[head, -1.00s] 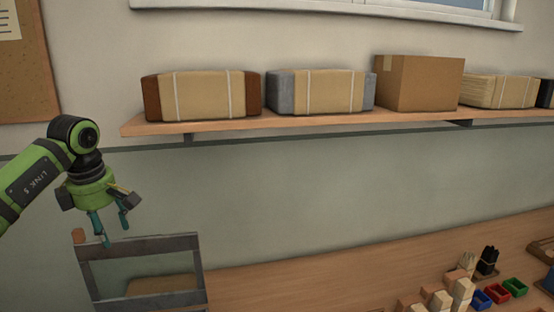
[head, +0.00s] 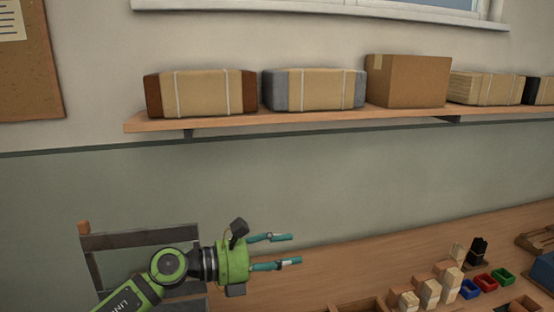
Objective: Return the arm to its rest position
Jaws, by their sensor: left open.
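My left gripper (head: 296,249) is open, with nothing between its teal fingers, which point to the right. It is held in front of the wooden bench (head: 345,258), towards the lower middle of the head view. My left arm comes in from the bottom left and covers part of a dark grey frame. My right gripper is not in the picture.
The grey frame (head: 130,240) stands behind my left arm. Wooden blocks (head: 429,290), a blue bin (head: 471,288), a red bin (head: 487,283) and a green bin (head: 503,276) stand at the lower right. A wall shelf (head: 290,124) holds bundles and a cardboard box (head: 408,80).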

